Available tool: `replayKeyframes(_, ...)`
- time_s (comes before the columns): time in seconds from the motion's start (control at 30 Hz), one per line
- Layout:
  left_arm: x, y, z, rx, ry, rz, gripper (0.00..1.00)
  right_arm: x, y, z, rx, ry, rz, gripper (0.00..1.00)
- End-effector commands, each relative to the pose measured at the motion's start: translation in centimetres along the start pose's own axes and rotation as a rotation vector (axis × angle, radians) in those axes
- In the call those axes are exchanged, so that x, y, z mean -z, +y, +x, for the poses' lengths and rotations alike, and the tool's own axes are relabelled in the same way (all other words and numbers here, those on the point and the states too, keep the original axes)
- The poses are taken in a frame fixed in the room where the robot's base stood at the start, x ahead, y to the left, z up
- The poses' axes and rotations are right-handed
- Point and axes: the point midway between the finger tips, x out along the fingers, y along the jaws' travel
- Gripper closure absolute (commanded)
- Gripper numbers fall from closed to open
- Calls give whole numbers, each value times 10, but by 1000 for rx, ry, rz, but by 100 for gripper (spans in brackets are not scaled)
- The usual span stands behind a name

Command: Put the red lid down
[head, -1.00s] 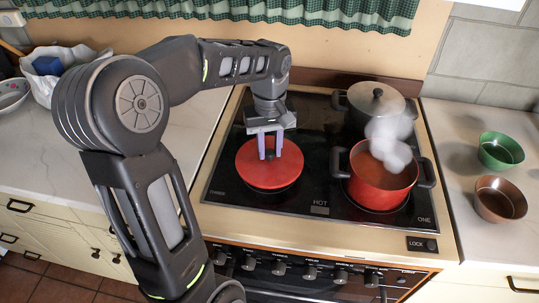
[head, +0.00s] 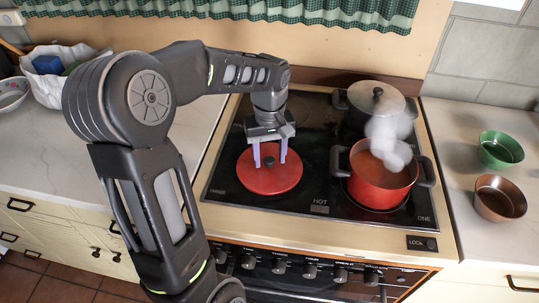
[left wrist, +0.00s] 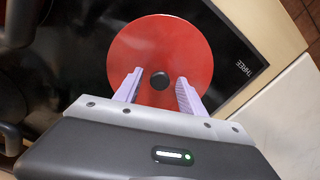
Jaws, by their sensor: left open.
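The red lid (head: 270,180) lies flat on the black cooktop, left of the red pot. It also shows in the left wrist view (left wrist: 185,50), with its dark round knob (left wrist: 160,80) in the middle. My left gripper (head: 270,164) is above the lid, pointing down. Its two pale purple fingers (left wrist: 158,90) are apart on either side of the knob, with a clear gap to it. The red pot (head: 378,188) is uncovered, with reddish contents and steam above it. My right gripper is not in view.
A lidded steel pot (head: 372,104) stands behind the red pot on the cooktop (head: 222,185). A green bowl (head: 500,150) and a brown bowl (head: 499,199) stand on the right counter.

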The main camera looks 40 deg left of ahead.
Motion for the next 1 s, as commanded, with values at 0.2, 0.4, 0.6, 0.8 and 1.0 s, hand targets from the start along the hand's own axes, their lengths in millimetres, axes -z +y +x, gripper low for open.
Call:
replayKeyframes(0.2,0,0,-4,0,0,0,52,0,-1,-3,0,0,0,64)
replayKeyframes(0.4,1,1,-22,-3,5,0,52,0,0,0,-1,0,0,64)
replayKeyframes(0.6,1,1,-62,-4,5,1,52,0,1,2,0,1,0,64)
replayKeyframes(0.8,1,1,-102,-2,3,0,52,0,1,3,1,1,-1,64)
replayKeyframes(1.0,0,0,-121,0,1,0,52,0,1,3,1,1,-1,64)
